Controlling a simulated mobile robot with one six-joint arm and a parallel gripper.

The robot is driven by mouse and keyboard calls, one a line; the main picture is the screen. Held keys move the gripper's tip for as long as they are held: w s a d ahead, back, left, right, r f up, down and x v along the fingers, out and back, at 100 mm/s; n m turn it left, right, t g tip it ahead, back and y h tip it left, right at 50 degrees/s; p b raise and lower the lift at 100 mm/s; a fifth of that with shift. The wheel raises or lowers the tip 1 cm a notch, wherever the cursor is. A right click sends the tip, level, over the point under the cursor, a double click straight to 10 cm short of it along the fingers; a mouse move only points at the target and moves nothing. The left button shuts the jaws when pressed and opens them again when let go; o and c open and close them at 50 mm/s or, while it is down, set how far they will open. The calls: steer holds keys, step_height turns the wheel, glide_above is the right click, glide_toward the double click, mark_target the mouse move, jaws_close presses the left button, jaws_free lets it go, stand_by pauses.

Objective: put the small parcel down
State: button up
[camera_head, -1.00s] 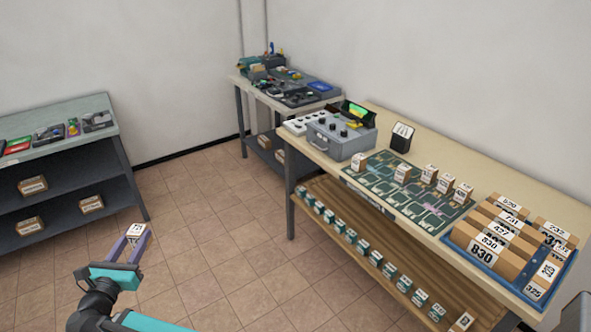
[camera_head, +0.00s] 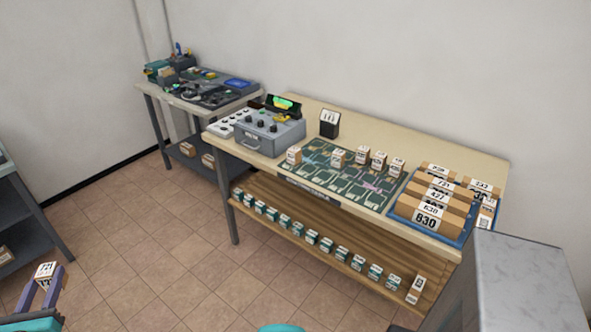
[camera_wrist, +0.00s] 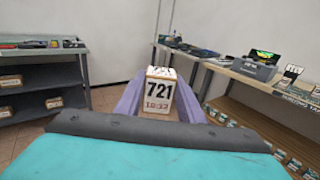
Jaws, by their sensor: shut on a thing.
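My gripper (camera_head: 43,284) is at the lower left of the head view, over the tiled floor and away from the tables. It is shut on the small parcel (camera_head: 45,271), a little box with a white printed label. In the wrist view the small parcel (camera_wrist: 158,92) sits between the two purple fingers, and its label reads 721 with smaller figures below. The parcel looks upright and hangs clear of any surface.
A long table (camera_head: 460,160) holds a green board mat (camera_head: 335,175) with several small parcels, a grey device (camera_head: 257,134) and a blue tray (camera_head: 402,208) of boxes. Its lower shelf (camera_head: 330,222) carries a row of small boxes. A grey cabinet (camera_head: 530,280) stands at right.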

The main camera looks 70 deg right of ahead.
steer(key=shift+d, duration=0.1)
steer(key=s+d+m+g+h+p, duration=0.1)
steer(key=s+d+m+g, duration=0.15)
steer(key=d, duration=1.05)
steer(key=s+d+m+g+h+p, duration=0.1)
steer(key=s+d+g+h+p, duration=0.2)
steer(key=d, duration=1)
steer(key=s+d+m+g, duration=0.2)
steer(key=s+d, duration=0.2)
steer(key=d, duration=1)
steer(key=s+d+f+m+g+p, duration=0.1)
steer(key=s+d+g, duration=0.3)
steer(key=s+d, duration=0.8)
steer(key=s+d+f+m+g+p, duration=0.1)
steer(key=s+d+m+g, duration=0.3)
steer(key=s+d, duration=0.9)
steer(key=s+p, duration=0.1)
steer(key=s, duration=0.7)
steer(key=shift+s+d+y+p, duration=0.15)
steer(key=shift+s+y+p, duration=0.15)
steer(key=shift+s+p, duration=0.05)
steer(key=shift+w+d+f+g+b, duration=0.25)
steer(key=shift+d+b, duration=0.25)
steer(key=shift+b, duration=1.6)
steer(key=b, duration=0.3)
steer(key=d+b, duration=0.1)
steer(key=b, duration=0.3)
steer(key=shift+w+d, duration=0.25)
steer(key=shift+w, duration=0.1)
